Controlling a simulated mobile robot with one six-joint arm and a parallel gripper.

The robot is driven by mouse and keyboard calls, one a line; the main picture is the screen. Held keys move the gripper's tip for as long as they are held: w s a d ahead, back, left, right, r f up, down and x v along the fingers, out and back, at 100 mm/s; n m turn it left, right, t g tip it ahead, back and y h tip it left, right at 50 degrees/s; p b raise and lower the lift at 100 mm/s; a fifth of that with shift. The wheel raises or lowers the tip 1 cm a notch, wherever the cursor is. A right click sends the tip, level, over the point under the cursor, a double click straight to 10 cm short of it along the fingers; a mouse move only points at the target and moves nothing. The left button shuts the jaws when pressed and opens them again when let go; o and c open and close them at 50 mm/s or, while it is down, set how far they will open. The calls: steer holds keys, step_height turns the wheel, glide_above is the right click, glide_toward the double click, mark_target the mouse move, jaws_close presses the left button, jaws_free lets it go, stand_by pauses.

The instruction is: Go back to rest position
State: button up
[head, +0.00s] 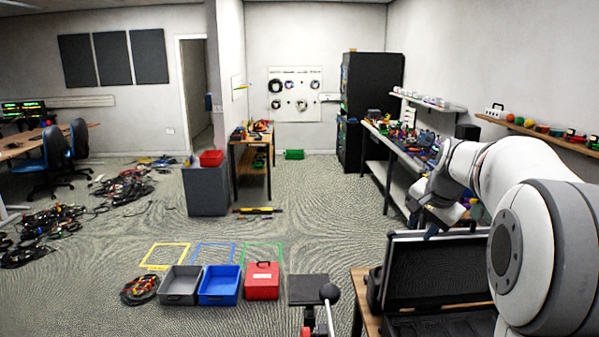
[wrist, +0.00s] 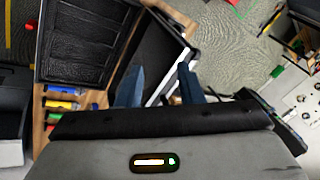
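My gripper (head: 424,222) hangs at the right of the head view, beside the upper left of a black open case (head: 437,268). In the wrist view my gripper (wrist: 159,84) shows two blue fingers well apart, with nothing held between them. The gripper is open. The case also shows in the wrist view (wrist: 88,42), on a wooden surface. My arm covers part of the right side of the head view.
On the floor stand a grey bin (head: 180,285), a blue bin (head: 219,285) and a red box (head: 262,281). A cable coil (head: 140,289) lies at their left. A crowded workbench (head: 400,150) stands behind my arm. The middle floor is mostly clear.

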steer(key=s+a+f+n+b, duration=0.1)
steer(key=s+a+f+n, duration=0.2)
steer(key=s, duration=0.6)
steer(key=s+a+f+n+g+b, duration=0.1)
steer(key=s+a+f+n, duration=0.3)
steer(key=s, duration=0.6)
steer(key=s+a+f+n+b, duration=0.1)
steer(key=s+a+f+n, duration=0.2)
steer(key=s, duration=0.7)
steer(key=a+f, duration=0.2)
steer(key=a, duration=0.1)
steer(key=shift+s+a+f+n+g, duration=0.2)
steer(key=shift+s+a+n+g, duration=0.1)
steer(key=shift+n, duration=0.1)
steer(key=shift+w, duration=0.1)
